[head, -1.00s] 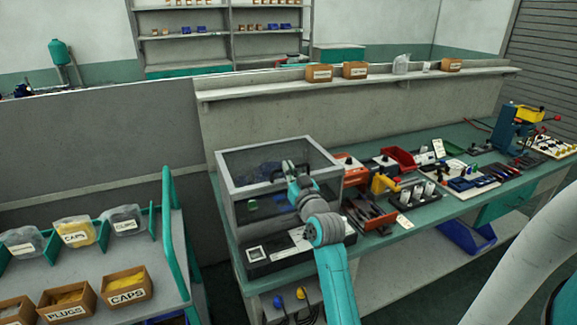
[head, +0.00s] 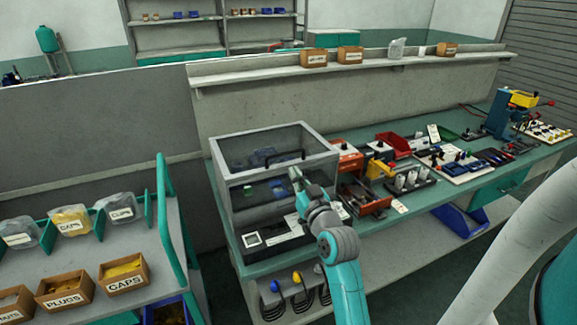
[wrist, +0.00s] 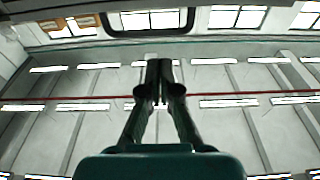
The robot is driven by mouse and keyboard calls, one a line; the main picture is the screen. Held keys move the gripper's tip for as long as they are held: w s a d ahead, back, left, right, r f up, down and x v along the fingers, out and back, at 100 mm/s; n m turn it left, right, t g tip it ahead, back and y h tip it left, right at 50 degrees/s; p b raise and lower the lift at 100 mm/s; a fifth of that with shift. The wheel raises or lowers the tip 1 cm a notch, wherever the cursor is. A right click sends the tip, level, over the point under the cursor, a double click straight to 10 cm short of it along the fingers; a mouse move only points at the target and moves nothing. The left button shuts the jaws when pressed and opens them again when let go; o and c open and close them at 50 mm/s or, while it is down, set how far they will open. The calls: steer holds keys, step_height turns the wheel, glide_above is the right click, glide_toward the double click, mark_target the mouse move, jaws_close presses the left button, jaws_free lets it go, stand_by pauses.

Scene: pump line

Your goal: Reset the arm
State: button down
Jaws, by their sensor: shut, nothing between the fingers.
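My teal and grey arm reaches up from the bottom of the head view. My gripper (head: 294,174) is in front of the clear-sided box (head: 236,180) on the bench, and overlaps its right part in the picture. I cannot tell the distance between them. In the wrist view the two dark fingers (wrist: 160,68) meet at their tips with nothing between them. Behind them are ceiling panels, lights and windows, so the gripper points upward.
The teal bench (head: 440,195) runs right with a red bin (head: 393,144), an orange device (head: 346,160), and tool trays. A trolley at left carries a CAPS box (head: 124,272) and a PLUGS box (head: 64,290). A pale post-like shape (head: 515,250) fills the lower right.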

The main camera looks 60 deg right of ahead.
steer(key=shift+r+v, duration=0.15)
steer(key=shift+v, duration=0.75)
steer(key=shift+r+v, duration=0.15)
steer(key=shift+v, duration=0.8)
steer(key=shift+a, duration=0.1)
steer(key=s+a+f+n+y, duration=0.1)
steer(key=s+a+f+y, duration=0.15)
steer(key=a+f, duration=0.35)
steer(key=s+a+f+y, duration=0.1)
steer(key=s+a+f, duration=0.35)
steer(key=a, duration=0.45)
steer(key=s+a+f+n+y, duration=0.1)
steer(key=s+a+f, duration=0.2)
steer(key=a+f, duration=0.35)
steer(key=s+a+n+g+y, duration=0.1)
steer(key=s+a+n+y, duration=0.1)
steer(key=s+a, duration=0.4)
steer(key=s+a+f+n+g+y, duration=0.1)
steer(key=s+a+y, duration=0.3)
steer(key=s, duration=0.9)
steer(key=a+n, duration=0.1)
steer(key=a, duration=0.2)
steer(key=shift+s, duration=0.25)
steer(key=shift+a+f, duration=0.1)
